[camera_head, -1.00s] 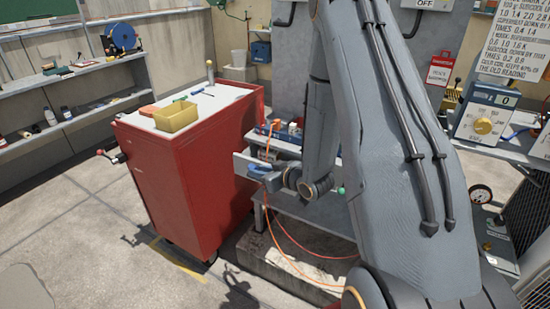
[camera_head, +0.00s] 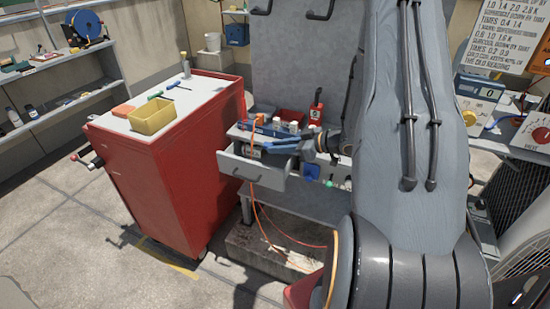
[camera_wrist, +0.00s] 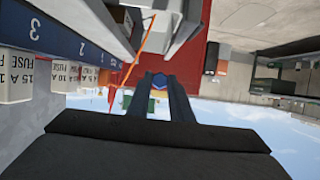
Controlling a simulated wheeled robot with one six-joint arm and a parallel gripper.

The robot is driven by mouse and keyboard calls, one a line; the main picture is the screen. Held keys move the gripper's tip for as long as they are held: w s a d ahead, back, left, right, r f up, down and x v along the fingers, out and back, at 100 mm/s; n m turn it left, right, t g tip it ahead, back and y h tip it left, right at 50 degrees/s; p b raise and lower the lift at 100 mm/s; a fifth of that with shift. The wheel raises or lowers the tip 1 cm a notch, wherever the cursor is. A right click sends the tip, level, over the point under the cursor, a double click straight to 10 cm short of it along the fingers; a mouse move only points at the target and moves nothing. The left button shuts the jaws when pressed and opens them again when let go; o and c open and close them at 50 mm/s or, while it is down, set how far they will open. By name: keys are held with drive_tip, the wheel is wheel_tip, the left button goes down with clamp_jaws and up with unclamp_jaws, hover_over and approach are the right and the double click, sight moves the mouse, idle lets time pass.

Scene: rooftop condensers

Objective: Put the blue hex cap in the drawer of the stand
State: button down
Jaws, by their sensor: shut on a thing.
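The blue hex cap (camera_wrist: 159,80) sits between the fingertips of my gripper (camera_wrist: 163,84) in the wrist view. In the head view my gripper (camera_head: 272,147) reaches in from the right, its fingers shut, above the open drawer; the cap cannot be made out clearly there. The grey drawer (camera_head: 240,172) is pulled out of the stand (camera_head: 305,199), its front facing left. Part of a grey drawer wall (camera_wrist: 188,35) seems to show ahead of the fingers in the wrist view. My gripper hides part of the drawer's inside.
A red cabinet (camera_head: 180,175) with a yellow bin (camera_head: 152,117) stands left of the drawer. Labelled fuse blocks (camera_wrist: 25,75) line the stand close to my gripper. An orange cable (camera_head: 262,215) hangs by the drawer. Floor is clear at front left.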

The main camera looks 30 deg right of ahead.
drive_tip(key=shift+a+f+p, duration=0.1)
drive_tip(key=shift+f+p, duration=0.3)
drive_tip(key=shift+f, duration=2.1)
drive_tip(key=shift+f, duration=0.5)
